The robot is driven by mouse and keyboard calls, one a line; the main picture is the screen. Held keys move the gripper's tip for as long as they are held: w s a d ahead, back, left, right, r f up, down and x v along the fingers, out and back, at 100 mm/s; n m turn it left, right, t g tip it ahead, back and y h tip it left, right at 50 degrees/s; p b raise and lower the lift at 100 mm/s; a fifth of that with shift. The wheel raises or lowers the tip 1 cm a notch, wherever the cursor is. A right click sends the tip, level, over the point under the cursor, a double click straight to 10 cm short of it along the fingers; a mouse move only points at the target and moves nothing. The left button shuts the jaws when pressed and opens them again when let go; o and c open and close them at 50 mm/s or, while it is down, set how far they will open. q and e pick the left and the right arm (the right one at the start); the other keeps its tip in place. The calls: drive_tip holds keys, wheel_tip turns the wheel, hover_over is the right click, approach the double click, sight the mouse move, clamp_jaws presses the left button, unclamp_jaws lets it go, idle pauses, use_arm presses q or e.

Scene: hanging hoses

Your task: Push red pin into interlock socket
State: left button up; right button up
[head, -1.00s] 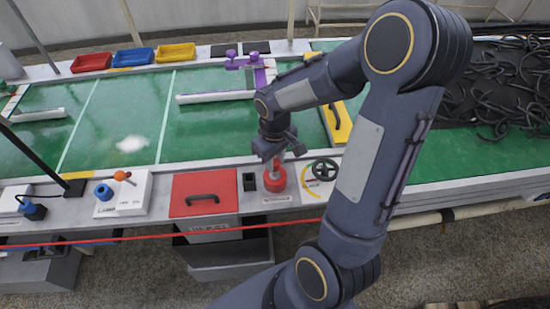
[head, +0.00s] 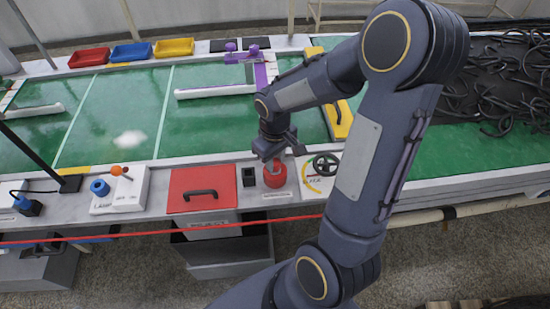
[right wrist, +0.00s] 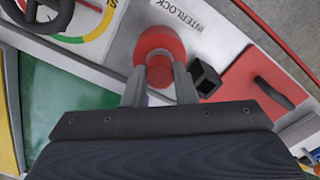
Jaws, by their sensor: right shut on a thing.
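My right gripper (head: 275,158) points down over the red round socket (head: 274,179) on the front ledge. In the right wrist view its fingers (right wrist: 160,84) are shut on the red pin (right wrist: 159,73). The pin stands at the middle of the red socket (right wrist: 152,42), which has the INTERLOCK label beside it. The pin's lower end is hidden, so I cannot tell how deep it sits. My left gripper is not in view.
A small black open box (head: 249,177) stands just left of the socket, then a red lid with a handle (head: 202,193). A black handwheel (head: 325,165) is close on the right. A red cord (head: 130,233) runs along the front. Green belt (head: 200,130) lies behind.

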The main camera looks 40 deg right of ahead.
sight(275, 162)
drive_tip(key=shift+f, duration=0.4)
drive_tip(key=o, duration=1)
drive_tip(key=shift+r, duration=0.1)
drive_tip(key=shift+o, duration=0.2)
drive_tip(key=shift+r, duration=3.95)
